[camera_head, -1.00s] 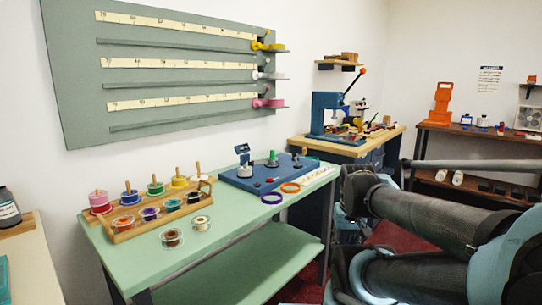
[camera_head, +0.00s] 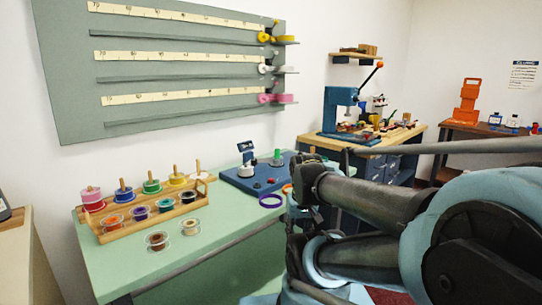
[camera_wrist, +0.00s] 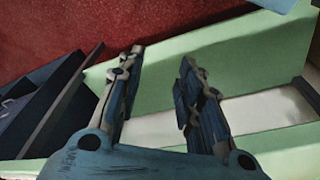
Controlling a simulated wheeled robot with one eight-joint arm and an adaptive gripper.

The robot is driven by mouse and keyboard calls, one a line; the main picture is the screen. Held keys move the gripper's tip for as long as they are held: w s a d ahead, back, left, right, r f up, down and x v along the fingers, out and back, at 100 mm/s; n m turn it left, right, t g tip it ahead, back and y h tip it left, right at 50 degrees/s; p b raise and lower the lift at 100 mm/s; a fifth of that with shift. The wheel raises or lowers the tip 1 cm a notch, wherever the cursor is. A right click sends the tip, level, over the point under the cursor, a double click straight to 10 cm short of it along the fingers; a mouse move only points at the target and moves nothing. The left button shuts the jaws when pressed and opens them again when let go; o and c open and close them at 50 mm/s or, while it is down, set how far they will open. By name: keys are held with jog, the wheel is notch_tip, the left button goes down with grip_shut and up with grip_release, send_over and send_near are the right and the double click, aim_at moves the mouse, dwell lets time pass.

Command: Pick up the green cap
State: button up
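A small green cap-like piece (camera_head: 277,154) stands upright on the blue board (camera_head: 240,180), toward the back of the green table. It is small in the head view, so its details are hard to tell. My gripper (camera_wrist: 162,57) is open and empty in the wrist view, with its two fingers well apart. Below the fingers are green surfaces, a pale strip and red floor; the green cap is not in that view. In the head view my arm comes in from the right and hides the right part of the blue board.
A wooden rack (camera_head: 155,212) with several coloured spools stands on the left of the green table (camera_head: 215,255). A bench with a blue press (camera_head: 340,110) stands behind my arm.

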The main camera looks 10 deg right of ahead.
jog(key=shift+o, duration=1.4)
jog(key=shift+a+r, duration=0.1)
jog(key=shift+r, duration=0.8)
notch_tip(320, 180, up, 28)
jog(key=n+t+y, duration=0.1)
jog(key=n+y, duration=0.2)
jog(key=n, duration=0.5)
send_over(278, 149)
jog(key=s+d, duration=0.4)
jog(key=s, duration=0.1)
jog(key=x, duration=1.1)
jog(key=shift+w+f, duration=0.15)
jog(key=shift+w, duration=0.2)
jog(key=shift+w+x, duration=0.1)
jog(key=shift+x, duration=1.2)
jog(key=shift+w+x, duration=0.15)
jog(key=shift+x, duration=1.2)
jog(key=c, duration=0.7)
